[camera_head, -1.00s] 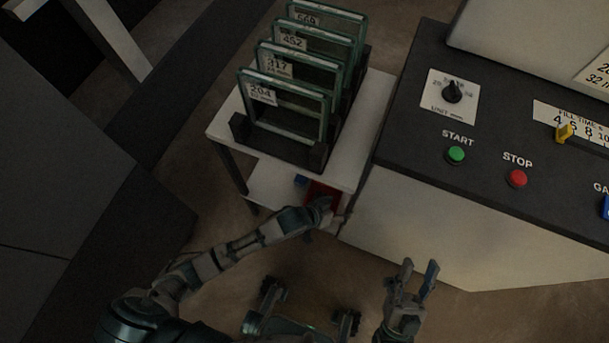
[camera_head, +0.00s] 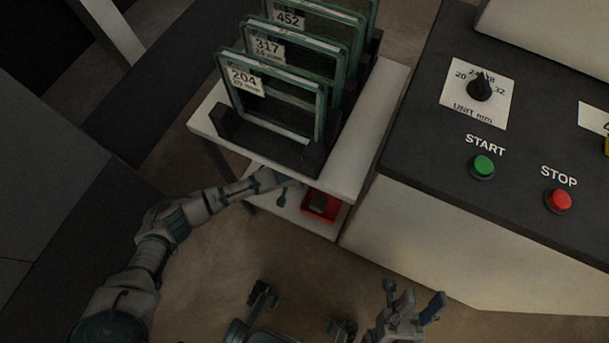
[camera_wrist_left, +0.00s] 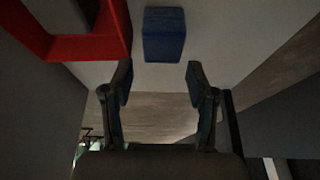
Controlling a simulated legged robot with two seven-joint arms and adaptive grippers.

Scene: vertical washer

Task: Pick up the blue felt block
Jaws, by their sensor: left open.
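The blue felt block (camera_wrist_left: 164,35) stands on the pale lower shelf (camera_wrist_left: 210,25) in the left wrist view, just beyond the fingertips. My left gripper (camera_wrist_left: 159,78) is open and empty, with its two fingers pointing toward the block and a gap between them and it. In the head view my left gripper (camera_head: 285,190) reaches in beside the lower shelf, partly hidden under the upper shelf. I cannot make out the block in the head view. My right gripper (camera_head: 413,297) is open and empty near the bottom edge, away from the shelves.
A red tray (camera_wrist_left: 92,45) sits left of the block in the wrist view; the head view shows it (camera_head: 333,211) with a dark object inside. The upper shelf (camera_head: 352,150) carries a rack of labelled sieve frames (camera_head: 275,110). A control panel (camera_head: 430,150) stands at right.

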